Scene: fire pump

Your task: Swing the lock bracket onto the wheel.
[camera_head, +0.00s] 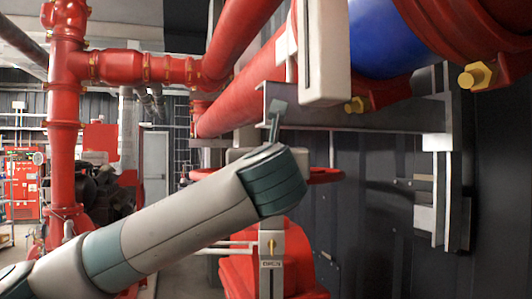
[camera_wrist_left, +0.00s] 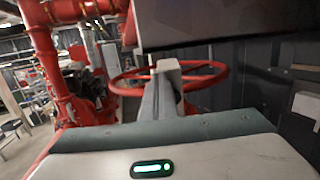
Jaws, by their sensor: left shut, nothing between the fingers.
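The red handwheel (camera_head: 325,175) is mostly hidden behind my left arm in the head view; its rim shows on both sides. In the left wrist view the wheel (camera_wrist_left: 207,77) lies ahead of the wrist, its ring nearly whole. My left gripper (camera_wrist_left: 167,70) is shut and empty; its grey fingers reach toward the wheel's middle. I cannot tell whether they touch it. I cannot make out the lock bracket with certainty; a small grey-green piece (camera_head: 276,118) stands above the arm's end. My right gripper is not in view.
Large red pipes (camera_head: 240,95) and a grey steel beam (camera_head: 390,118) run above the wheel. A pale upright block (camera_head: 324,50) hangs in front of them. A red valve body (camera_head: 238,275) with an "OPEN" plate is below. Dark wall stands right.

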